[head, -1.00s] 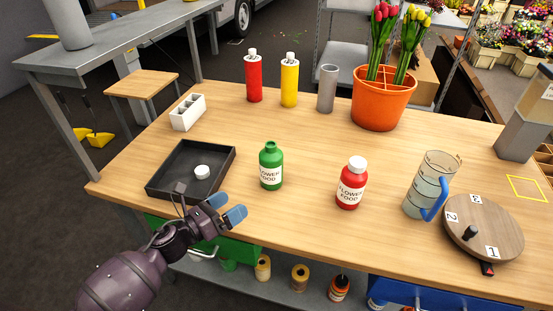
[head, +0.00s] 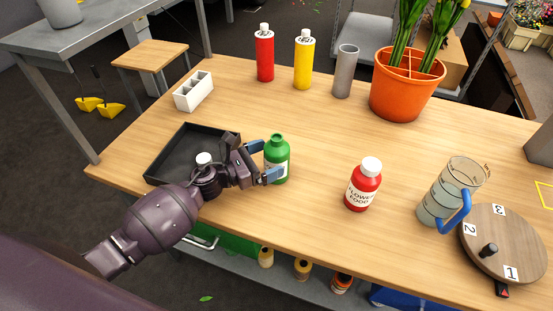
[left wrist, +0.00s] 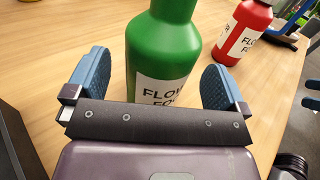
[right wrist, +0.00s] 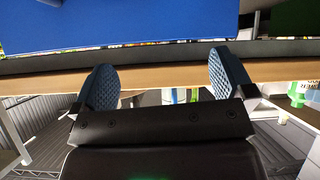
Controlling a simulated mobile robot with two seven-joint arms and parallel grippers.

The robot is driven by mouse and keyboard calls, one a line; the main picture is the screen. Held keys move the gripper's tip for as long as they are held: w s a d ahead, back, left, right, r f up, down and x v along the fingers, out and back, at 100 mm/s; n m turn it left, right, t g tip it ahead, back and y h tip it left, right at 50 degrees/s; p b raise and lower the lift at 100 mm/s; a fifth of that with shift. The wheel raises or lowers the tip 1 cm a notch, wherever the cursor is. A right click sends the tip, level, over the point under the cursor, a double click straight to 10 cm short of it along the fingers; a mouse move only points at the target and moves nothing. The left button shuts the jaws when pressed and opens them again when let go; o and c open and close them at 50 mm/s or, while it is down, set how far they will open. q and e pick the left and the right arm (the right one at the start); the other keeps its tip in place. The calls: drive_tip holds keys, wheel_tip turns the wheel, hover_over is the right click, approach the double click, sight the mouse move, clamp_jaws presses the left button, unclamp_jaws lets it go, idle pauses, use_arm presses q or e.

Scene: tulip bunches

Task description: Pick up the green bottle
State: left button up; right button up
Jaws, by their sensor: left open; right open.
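The green bottle (head: 277,158) stands upright and uncapped on the wooden table, with a white "flower food" label. My left gripper (head: 267,163) is open, its blue fingers reaching the bottle's left side. In the left wrist view the green bottle (left wrist: 163,55) stands between the two spread fingers of the left gripper (left wrist: 158,82), with gaps on both sides. My right gripper (right wrist: 160,82) is open and empty in the right wrist view, and is not in the head view.
A red bottle (head: 363,185) with a white cap stands to the right. A black tray (head: 165,154) with a white cap (head: 203,158) lies on the left. A measuring jug (head: 452,192) and a round wooden disc (head: 504,247) are farther right. An orange pot (head: 401,96) stands behind.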

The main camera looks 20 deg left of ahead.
use_arm(q)
drive_tip(key=shift+x, duration=1.4)
drive_tip(key=shift+c, duration=0.2)
drive_tip(key=shift+r, duration=0.1)
drive_tip(key=c, duration=1)
